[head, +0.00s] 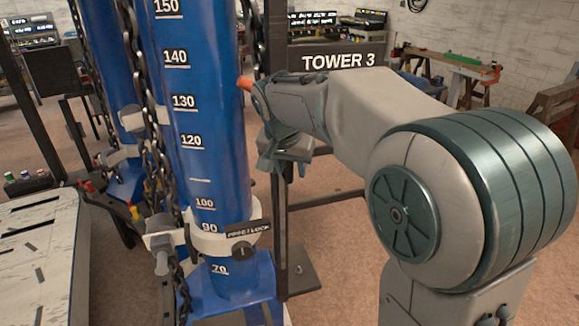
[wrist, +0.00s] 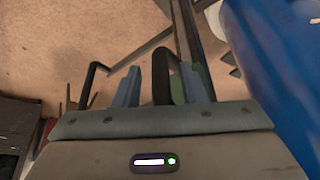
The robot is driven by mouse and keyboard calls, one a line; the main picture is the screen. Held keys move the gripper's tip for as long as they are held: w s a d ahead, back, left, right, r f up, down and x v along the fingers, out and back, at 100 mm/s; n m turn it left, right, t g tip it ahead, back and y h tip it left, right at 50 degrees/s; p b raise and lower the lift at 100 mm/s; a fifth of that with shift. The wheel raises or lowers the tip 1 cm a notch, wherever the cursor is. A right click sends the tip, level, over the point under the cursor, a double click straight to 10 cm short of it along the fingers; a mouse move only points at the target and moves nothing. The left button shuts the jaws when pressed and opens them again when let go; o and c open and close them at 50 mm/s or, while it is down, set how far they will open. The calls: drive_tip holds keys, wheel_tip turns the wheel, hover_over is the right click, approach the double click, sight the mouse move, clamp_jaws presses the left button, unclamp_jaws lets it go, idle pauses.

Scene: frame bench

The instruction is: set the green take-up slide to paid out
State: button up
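My gripper (head: 283,165) is beside the blue tower column, to its right in the head view. In the wrist view its two blue-grey fingers (wrist: 162,88) stand apart. A dark upright bar or handle (wrist: 161,75) shows between the fingers, with a gap to the left finger. A green part (wrist: 178,90) lies just right of that bar, partly behind the right finger; it may be the green take-up slide. I cannot tell whether a finger touches it. The slide is not clearly visible in the head view, and no paid-out mark is readable.
The blue column (head: 215,130) carries a number scale, a white collar (head: 210,243) with a lock label and knob, and hanging chains (head: 150,150). A dark TOWER 3 sign (head: 338,61) stands behind my arm. A pale bench (head: 40,245) is at left.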

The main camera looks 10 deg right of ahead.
drive_tip(key=b+v, duration=0.1)
drive_tip(key=v, duration=1.3)
drive_tip(key=shift+c, duration=0.2)
